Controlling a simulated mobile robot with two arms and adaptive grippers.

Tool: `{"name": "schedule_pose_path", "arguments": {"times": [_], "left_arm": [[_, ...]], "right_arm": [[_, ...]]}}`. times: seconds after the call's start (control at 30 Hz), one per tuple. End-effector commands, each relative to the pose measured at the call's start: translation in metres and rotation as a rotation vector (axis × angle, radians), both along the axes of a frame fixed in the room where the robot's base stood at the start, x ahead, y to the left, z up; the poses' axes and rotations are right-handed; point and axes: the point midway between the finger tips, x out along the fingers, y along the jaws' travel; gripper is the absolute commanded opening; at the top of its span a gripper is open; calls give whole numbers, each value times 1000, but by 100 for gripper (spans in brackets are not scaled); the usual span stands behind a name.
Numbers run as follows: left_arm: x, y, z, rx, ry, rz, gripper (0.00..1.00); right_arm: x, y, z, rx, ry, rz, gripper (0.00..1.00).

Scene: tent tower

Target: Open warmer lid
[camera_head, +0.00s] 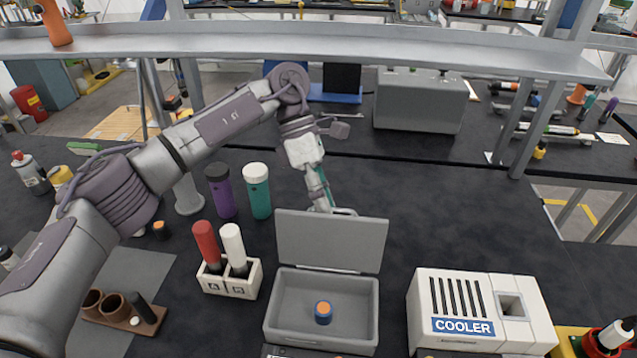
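A grey box (322,335), which I take to be the warmer, stands at the front centre; no label on it is readable. Its grey lid (331,240) is raised, standing about upright at the box's back edge. A small blue and orange round object (323,312) sits inside the box. My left gripper (340,211) is just behind the lid's top edge, pointing down. Its fingertips are partly hidden by the lid, so I cannot tell whether they touch it or how far they are apart. My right gripper is not in view.
A white box marked COOLER (480,312) stands right of the grey box. A white rack (229,280) with red and white tubes stands left. Purple (222,192) and teal (258,192) bottles stand behind the rack. A metal shelf (400,55) spans the back.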

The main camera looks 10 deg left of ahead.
Motion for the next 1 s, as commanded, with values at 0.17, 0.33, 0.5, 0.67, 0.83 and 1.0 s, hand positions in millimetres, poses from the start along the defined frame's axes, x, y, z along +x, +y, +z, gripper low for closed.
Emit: {"name": "schedule_pose_path", "arguments": {"times": [0.17,0.33,0.5,0.67,0.83,1.0], "left_arm": [[13,10,26,-1,-4,2,37],[31,23,57,0,-2,3,37],[43,34,79,1,0,0,37],[49,40,90,2,1,0,37],[50,41,94,1,0,-2,37],[50,41,94,1,0,-2,37]], "right_arm": [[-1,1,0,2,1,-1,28],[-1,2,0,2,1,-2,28],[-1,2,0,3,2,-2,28],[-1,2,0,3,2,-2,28],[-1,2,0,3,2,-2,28],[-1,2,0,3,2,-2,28]]}}
